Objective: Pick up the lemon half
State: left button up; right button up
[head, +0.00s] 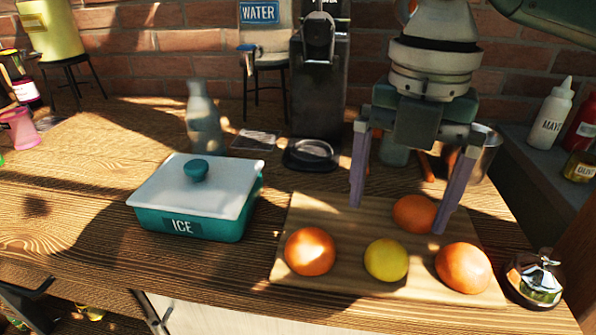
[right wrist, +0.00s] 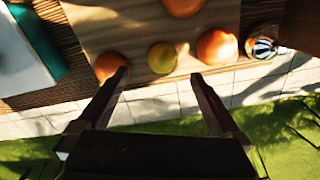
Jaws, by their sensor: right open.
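The yellow lemon half (head: 386,260) lies on the wooden cutting board (head: 330,212), rounded side showing, near the board's front edge. It also shows in the right wrist view (right wrist: 161,58), beyond and between the two fingertips. My right gripper (head: 398,214) is open and empty, pointing down above the back part of the board. Its fingers are apart from the lemon half. In the right wrist view, my right gripper (right wrist: 160,76) has one fingertip overlapping the left orange fruit in the picture. My left gripper is not in view.
Orange fruits lie left (head: 310,251), right (head: 463,267) and behind (head: 414,213) the lemon half. A teal ice box (head: 190,220) with a white lid stands left of the board. A metal-and-glass object (head: 535,280) stands at the right. A dark machine (head: 318,90) stands behind.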

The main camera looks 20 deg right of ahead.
aim_at(391, 245)
jog(key=shift+s+f, duration=0.25)
jog(key=shift+f, duration=0.75)
notch_tip(391, 245, down, 5)
jog(key=shift+f, duration=0.15)
jog(key=shift+c, duration=0.2)
jog(key=c, duration=1.4)
